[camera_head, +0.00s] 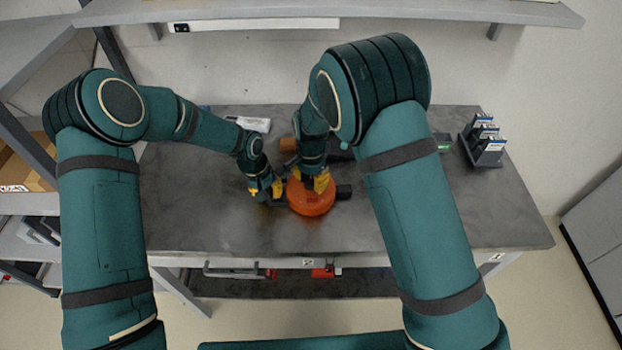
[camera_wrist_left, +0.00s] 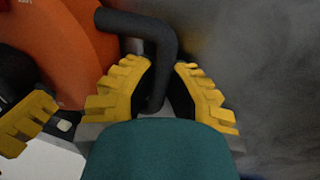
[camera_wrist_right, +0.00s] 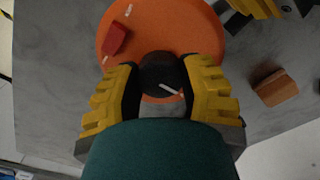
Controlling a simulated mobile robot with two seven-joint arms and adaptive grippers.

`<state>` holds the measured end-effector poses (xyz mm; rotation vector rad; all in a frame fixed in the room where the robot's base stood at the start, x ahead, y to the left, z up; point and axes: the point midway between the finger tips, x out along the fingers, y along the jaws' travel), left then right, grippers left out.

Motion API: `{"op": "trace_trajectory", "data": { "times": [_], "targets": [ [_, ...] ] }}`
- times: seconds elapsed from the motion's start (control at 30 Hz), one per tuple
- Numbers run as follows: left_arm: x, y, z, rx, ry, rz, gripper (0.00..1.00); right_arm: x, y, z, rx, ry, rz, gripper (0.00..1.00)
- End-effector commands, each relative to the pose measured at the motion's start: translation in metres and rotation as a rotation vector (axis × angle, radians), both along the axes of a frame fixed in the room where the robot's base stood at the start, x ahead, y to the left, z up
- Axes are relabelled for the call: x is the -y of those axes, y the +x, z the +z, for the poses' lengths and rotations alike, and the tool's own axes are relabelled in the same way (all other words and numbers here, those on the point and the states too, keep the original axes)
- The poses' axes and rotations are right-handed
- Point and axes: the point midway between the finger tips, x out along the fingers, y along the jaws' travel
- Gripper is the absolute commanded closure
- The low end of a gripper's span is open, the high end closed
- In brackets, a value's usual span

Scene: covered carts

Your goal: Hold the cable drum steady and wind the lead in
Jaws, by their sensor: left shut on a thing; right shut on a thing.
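The orange cable drum (camera_head: 311,203) lies on the grey worktop; its round face (camera_wrist_right: 170,30) fills the top of the right wrist view, with a red piece (camera_wrist_right: 116,39) near its edge. My left gripper (camera_head: 277,199) is at the drum's left side. In the left wrist view (camera_wrist_left: 160,88) it is shut on a black bent bar (camera_wrist_left: 135,22) beside the drum. My right gripper (camera_head: 313,183) is above the drum, shut on a round black knob (camera_wrist_right: 158,66) on its face. I cannot make out the lead; my right gripper hides part of the drum.
A brown block (camera_head: 287,145) lies behind the drum. A pale flat object (camera_head: 252,124) is at the back of the worktop (camera_head: 200,225). A dark rack (camera_head: 484,147) with several items stands at the right. A shelf (camera_head: 460,12) runs above. The worktop's front is clear.

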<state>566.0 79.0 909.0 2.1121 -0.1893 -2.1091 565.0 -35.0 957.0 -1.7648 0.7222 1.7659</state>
Motion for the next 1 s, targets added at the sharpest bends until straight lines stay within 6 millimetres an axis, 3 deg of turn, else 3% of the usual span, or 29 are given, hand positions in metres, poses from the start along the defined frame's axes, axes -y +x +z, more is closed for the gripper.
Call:
{"op": "trace_trajectory", "data": {
  "times": [0.4,0.43,0.5,0.53,0.87,1.0],
  "targets": [
    [0.001,0.001,0.001,0.002,-0.002,-0.001,1.0,-0.001,0.0,0.0,0.0,0.0,-0.007,0.95],
    [0.001,0.001,0.001,0.002,-0.002,-0.001,1.0,-0.001,0.0,0.0,0.0,0.0,-0.006,0.53],
    [0.001,0.001,0.001,0.002,-0.002,-0.001,1.0,-0.001,0.0,0.0,0.0,0.0,-0.006,0.29],
    [0.001,0.001,0.001,0.002,-0.002,-0.001,1.0,-0.001,0.0,0.0,0.0,0.0,-0.006,0.26],
    [0.001,0.0,0.001,0.001,-0.001,0.0,1.0,0.0,0.0,0.002,0.001,0.001,-0.006,0.26],
    [0.0,0.0,0.0,0.001,-0.001,0.0,1.0,-0.001,0.0,0.015,0.001,0.001,-0.005,0.26]
  ]
}}
